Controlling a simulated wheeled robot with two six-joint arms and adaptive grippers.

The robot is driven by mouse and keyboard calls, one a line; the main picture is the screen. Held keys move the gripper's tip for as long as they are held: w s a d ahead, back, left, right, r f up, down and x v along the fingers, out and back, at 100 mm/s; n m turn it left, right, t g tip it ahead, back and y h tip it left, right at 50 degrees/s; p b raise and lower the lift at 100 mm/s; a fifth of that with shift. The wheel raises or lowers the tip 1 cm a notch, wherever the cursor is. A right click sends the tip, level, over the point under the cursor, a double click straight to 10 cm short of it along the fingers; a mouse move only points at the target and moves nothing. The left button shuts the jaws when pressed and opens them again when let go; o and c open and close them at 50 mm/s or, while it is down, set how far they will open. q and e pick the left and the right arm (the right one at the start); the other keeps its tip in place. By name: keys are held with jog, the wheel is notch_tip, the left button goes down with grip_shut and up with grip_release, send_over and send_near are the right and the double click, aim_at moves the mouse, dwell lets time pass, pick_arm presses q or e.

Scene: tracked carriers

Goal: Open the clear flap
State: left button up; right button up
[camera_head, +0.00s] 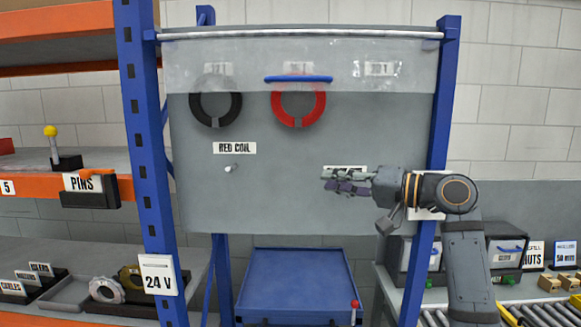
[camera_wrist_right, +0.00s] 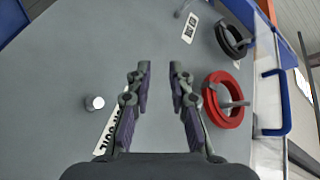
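The clear flap (camera_head: 350,52) hangs from a rod across the top of the grey panel and covers the upper parts of the two coils. Its blue handle (camera_head: 298,79) lies along its lower part, and the handle also shows upright at the right of the right wrist view (camera_wrist_right: 286,103). My right gripper (camera_head: 324,184) is in front of the panel, below and right of the handle, apart from the flap. In the right wrist view its fingers (camera_wrist_right: 159,70) are spread with nothing between them. My left gripper is not in view.
A black coil (camera_head: 235,109) and a red coil (camera_head: 319,105) hang on the panel (camera_head: 270,205). A bare peg (camera_head: 230,168) sits below a "RED COIL" label (camera_head: 235,148). Blue posts (camera_head: 147,130) flank the panel. A blue tray (camera_head: 295,285) is below.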

aim_at(297, 78)
jog(key=s+r+n+g+y, duration=0.1)
jog(key=s+r+y, duration=0.15)
jog(key=r, duration=0.65)
jog(key=s+r+n+g+y, duration=0.15)
jog(key=s+r, duration=0.25)
jog(key=r, duration=0.6)
jog(key=p+x, duration=0.5)
jog(key=x, duration=0.5)
jog(key=shift+w+a, duration=0.1)
jog(key=shift+a, duration=0.15)
jog(key=shift+w+f, duration=0.1)
jog(key=shift+w, duration=0.05)
jog(key=shift+c, duration=0.3)
grip_shut()
